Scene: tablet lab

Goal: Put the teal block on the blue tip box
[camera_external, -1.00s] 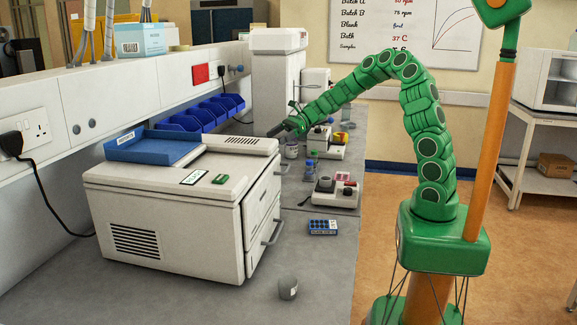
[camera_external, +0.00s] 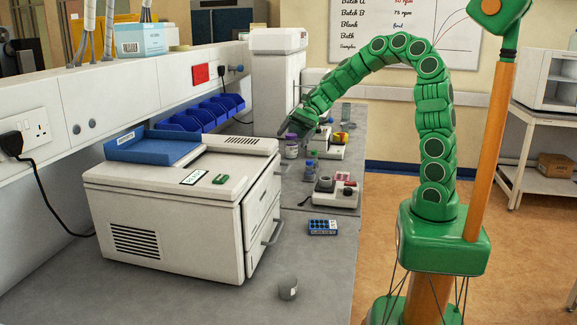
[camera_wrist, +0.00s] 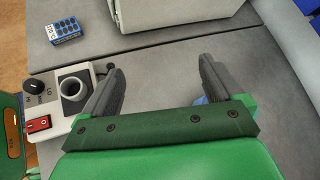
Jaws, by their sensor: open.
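The blue tip box (camera_external: 323,227) lies on the grey bench in front of the small white mixer. It also shows at the upper left of the wrist view (camera_wrist: 63,30), clear of my fingers. My gripper (camera_external: 302,140) hangs over the bench behind the mixer. In the wrist view my gripper (camera_wrist: 160,76) is open, with bare bench between its fingertips. A small blue piece (camera_wrist: 200,100) shows beside the right finger, mostly hidden; I cannot tell what it is. I cannot make out a teal block for certain in either view.
The white mixer (camera_external: 337,196) stands close to my gripper, as the wrist view confirms (camera_wrist: 48,116). A blue-capped bottle (camera_external: 309,167) and a purple-capped jar (camera_external: 291,148) stand nearby. The large white machine (camera_external: 175,225) is to the left. A grey cup (camera_external: 288,288) stands in front.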

